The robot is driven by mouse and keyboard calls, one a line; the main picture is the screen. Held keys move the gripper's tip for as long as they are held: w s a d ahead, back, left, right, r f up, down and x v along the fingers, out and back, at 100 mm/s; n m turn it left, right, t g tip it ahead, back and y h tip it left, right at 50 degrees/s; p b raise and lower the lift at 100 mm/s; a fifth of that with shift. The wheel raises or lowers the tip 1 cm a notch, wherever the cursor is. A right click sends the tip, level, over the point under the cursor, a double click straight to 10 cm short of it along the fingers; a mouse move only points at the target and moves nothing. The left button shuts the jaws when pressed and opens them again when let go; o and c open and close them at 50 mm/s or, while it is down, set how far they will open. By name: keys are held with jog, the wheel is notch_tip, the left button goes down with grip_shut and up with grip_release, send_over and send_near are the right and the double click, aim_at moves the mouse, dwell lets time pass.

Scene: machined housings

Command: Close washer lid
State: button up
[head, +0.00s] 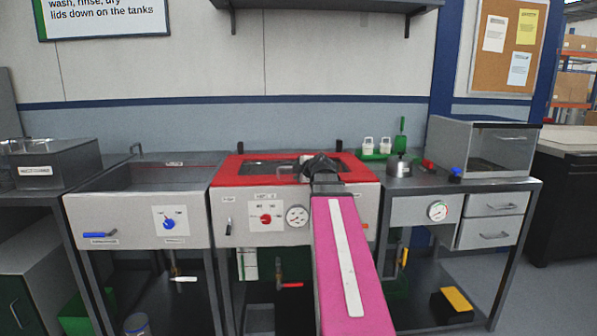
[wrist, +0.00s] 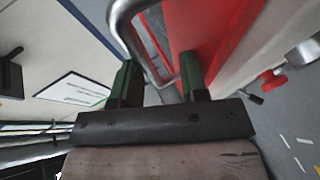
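The washer (head: 240,216) stands in the middle of the row, with a pale front, a red knob and a round dial. Its red-framed top (head: 230,170) lies about level around a dark middle; I cannot tell whether the lid is fully down. My gripper (head: 318,170) is over the right part of this top, and my pink arm hides part of the front. In the wrist view, my gripper (wrist: 158,82) has its two dark green fingers apart. A bent metal handle (wrist: 122,28) reaches into the gap between them beside the red surface (wrist: 222,42); contact is unclear.
A sink unit (head: 140,205) with a blue knob adjoins on the left. On the right, a bench (head: 470,186) carries a clear-fronted box (head: 500,150), a kettle-like pot (head: 399,167) and small bottles. A shelf (head: 320,4) hangs above the washer.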

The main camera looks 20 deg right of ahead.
jog(key=shift+f, duration=0.3)
jog(key=v, duration=1.1)
jog(key=shift+r, duration=0.25)
jog(key=shift+w+a, duration=0.1)
jog(key=a+f+m+g, duration=0.4)
jog(key=a+f, duration=0.2)
jog(key=f, duration=0.6)
jog(key=a+f+m+g, duration=0.3)
jog(key=a+f+m, duration=0.25)
jog(key=f, duration=0.65)
jog(key=s+a+f+m+g+h, duration=0.1)
jog(key=s+a+f+m+g, duration=0.2)
jog(key=f, duration=0.7)
jog(key=s+a+f+m+g+h, duration=0.1)
jog(key=s+a+f+m+g, duration=0.2)
jog(key=f, duration=0.6)
jog(key=s+a+m, duration=0.2)
jog(key=s+a, duration=0.1)
jog(key=s, duration=0.1)
jog(key=shift+s+f+g, duration=0.35)
jog(key=shift+s+g, duration=0.05)
